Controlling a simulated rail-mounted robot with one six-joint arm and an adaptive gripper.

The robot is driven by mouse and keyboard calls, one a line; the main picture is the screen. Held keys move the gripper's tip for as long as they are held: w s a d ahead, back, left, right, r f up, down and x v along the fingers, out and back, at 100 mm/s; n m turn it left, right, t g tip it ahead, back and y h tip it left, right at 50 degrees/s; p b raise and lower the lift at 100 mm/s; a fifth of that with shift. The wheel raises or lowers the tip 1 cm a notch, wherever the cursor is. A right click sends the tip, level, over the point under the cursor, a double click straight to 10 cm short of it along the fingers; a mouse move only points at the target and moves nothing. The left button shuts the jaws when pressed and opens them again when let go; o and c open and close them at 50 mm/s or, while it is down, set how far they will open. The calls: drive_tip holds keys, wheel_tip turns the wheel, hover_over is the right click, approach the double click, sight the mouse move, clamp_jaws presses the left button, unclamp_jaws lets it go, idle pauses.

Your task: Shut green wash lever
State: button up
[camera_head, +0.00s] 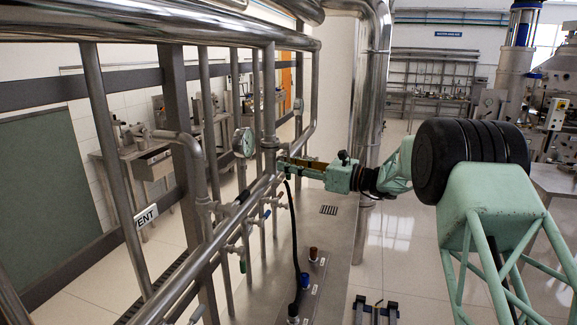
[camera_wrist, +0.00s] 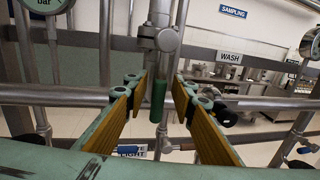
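The green wash lever (camera_wrist: 158,102) shows in the wrist view as a short green handle hanging straight down below a metal valve body (camera_wrist: 161,40). My gripper (camera_wrist: 159,88) is open. Its two yellow-padded fingers stand left and right of the lever, with a visible gap on each side. I cannot tell how deep the lever sits between the fingertips. In the head view my gripper (camera_head: 283,165) reaches left to the pipework near the gauge, and the lever between its fingers cannot be made out there.
A horizontal pipe (camera_wrist: 60,95) runs behind the fingers. A pressure gauge (camera_wrist: 45,5) is at upper left and a blue handle (camera_wrist: 129,154) is below. WASH (camera_wrist: 229,58) and SAMPLING (camera_wrist: 233,12) signs are visible.

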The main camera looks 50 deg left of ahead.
drive_tip(key=shift+c, duration=0.2)
clamp_jaws()
